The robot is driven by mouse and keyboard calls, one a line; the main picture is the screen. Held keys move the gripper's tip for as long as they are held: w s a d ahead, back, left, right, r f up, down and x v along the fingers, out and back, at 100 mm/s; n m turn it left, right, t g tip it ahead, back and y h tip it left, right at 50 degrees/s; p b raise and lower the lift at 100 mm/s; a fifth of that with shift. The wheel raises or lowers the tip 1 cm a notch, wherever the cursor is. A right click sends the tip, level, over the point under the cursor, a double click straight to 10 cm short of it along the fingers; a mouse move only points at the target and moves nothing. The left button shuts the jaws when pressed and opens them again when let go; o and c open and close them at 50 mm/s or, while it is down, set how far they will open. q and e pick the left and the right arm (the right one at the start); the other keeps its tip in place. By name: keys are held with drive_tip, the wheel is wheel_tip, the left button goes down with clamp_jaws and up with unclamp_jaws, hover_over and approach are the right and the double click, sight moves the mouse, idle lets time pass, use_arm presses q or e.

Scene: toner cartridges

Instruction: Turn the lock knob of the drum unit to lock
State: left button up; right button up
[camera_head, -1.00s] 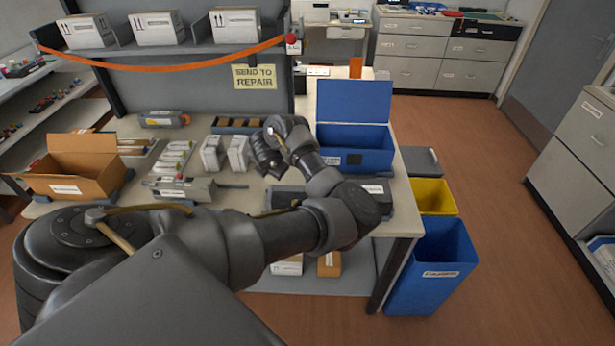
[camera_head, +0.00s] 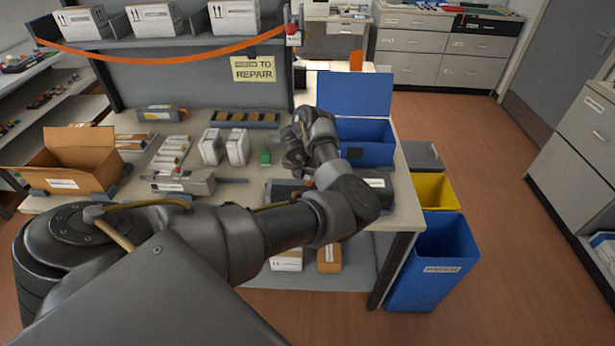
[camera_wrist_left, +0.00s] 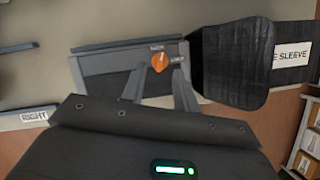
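The orange lock knob (camera_wrist_left: 159,62) shows in the left wrist view on the grey drum unit (camera_wrist_left: 105,64). Small labels sit above it and to its right, too small to read surely. My left gripper (camera_wrist_left: 158,82) is open and empty, with one finger on each side just below the knob in the picture. I cannot tell whether the fingers touch it. In the head view my left gripper (camera_head: 293,152) hangs over the right part of the bench, and my arm hides the knob. My right gripper is not in view.
A black sleeve (camera_wrist_left: 232,62) lies right beside the knob. An open blue box (camera_head: 375,137) stands behind my gripper. A small green block (camera_head: 265,157), white cartons (camera_head: 238,147) and a cardboard box (camera_head: 75,165) stand to the left. Yellow (camera_head: 437,190) and blue bins stand off the bench's right edge.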

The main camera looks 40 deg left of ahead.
sight(309, 182)
use_arm(q)
drive_tip(key=shift+b+x, duration=0.55)
drive_tip(key=shift+x, duration=0.9)
clamp_jaws()
